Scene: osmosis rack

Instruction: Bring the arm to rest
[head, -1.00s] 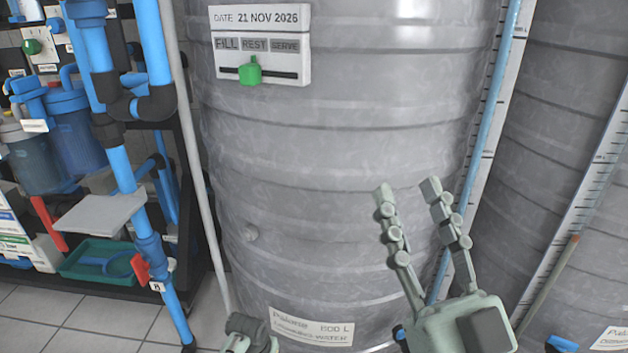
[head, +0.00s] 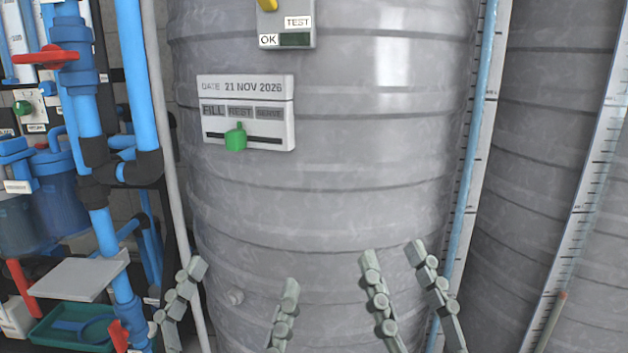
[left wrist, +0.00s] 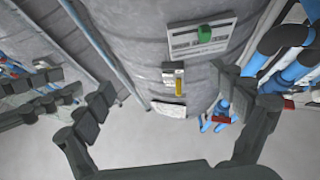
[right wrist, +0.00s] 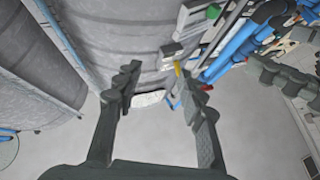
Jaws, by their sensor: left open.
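My left gripper (head: 238,284) is low in front of the grey tank (head: 330,200), its two fingers pointing up and spread wide with nothing between them. The left wrist view also shows this gripper (left wrist: 165,100) open and empty. My right gripper (head: 392,258) is beside it to the right, fingers up, apart and empty. The right wrist view shows its fingers (right wrist: 158,72) spread with nothing held. Both grippers are below the date panel (head: 245,90), which has a green slider knob (head: 236,136) beneath the REST label. I cannot tell whether either gripper touches the tank.
Blue pipes (head: 130,70) with a red-handled valve (head: 45,57) stand at the left, with a grey shelf plate (head: 80,275) and a green tray (head: 75,328) lower down. A test box (head: 287,25) is high on the tank. Another tank (head: 545,150) is at the right.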

